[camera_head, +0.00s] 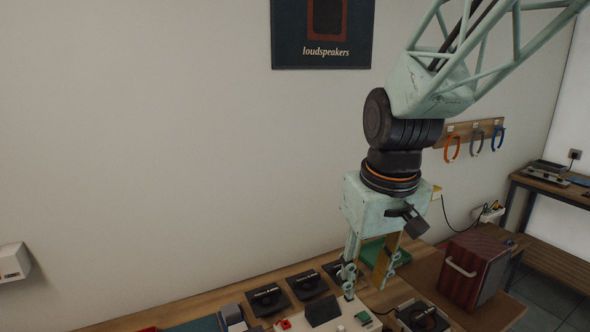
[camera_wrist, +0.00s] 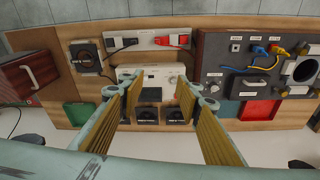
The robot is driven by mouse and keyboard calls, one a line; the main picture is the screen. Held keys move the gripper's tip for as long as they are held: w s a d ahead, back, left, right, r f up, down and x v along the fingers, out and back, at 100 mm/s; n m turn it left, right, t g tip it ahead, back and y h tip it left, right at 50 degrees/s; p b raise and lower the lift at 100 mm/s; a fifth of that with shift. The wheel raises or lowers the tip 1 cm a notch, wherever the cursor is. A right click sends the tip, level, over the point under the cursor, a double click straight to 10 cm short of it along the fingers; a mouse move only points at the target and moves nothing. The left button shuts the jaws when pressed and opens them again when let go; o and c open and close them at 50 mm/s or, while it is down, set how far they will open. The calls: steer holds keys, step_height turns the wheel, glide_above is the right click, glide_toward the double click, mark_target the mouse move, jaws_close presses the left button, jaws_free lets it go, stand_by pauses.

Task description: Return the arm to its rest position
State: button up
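My arm comes in from the upper right in the head view, and my gripper (camera_head: 369,285) hangs from it, pointing down above the wooden workbench (camera_head: 195,297). In the wrist view my gripper (camera_wrist: 158,95) shows two fingers with yellow ribbed pads, spread wide apart. The gripper is open, with nothing between its fingers. A white panel with a dark square on it (camera_wrist: 151,77) lies beyond the gap, below the fingertips. The fingers hide parts of the bench.
A dark red box with a handle (camera_head: 474,270) stands right of the gripper. Several black square units (camera_head: 267,299) lie on the bench. A grey panel (camera_wrist: 215,68) carries coloured plugs. Hooks with coloured loops (camera_head: 476,138) and a loudspeaker poster (camera_head: 322,35) are on the wall.

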steer(key=s+d+r+m, duration=0.1)
steer(key=s+d+r, duration=0.1)
steer(key=s, duration=0.5)
steer(key=s+d+r+m+t+b, duration=0.1)
steer(key=s+d+r, duration=0.1)
steer(key=s, duration=0.6)
steer(key=s+d+r+m+t+b, duration=0.1)
steer(key=s+d+r, duration=0.2)
steer(key=s, duration=0.5)
steer(key=shift+s+r, duration=0.2)
steer(key=shift+s, duration=0.05)
steer(key=shift+d, duration=0.1)
stand_by(0.7)
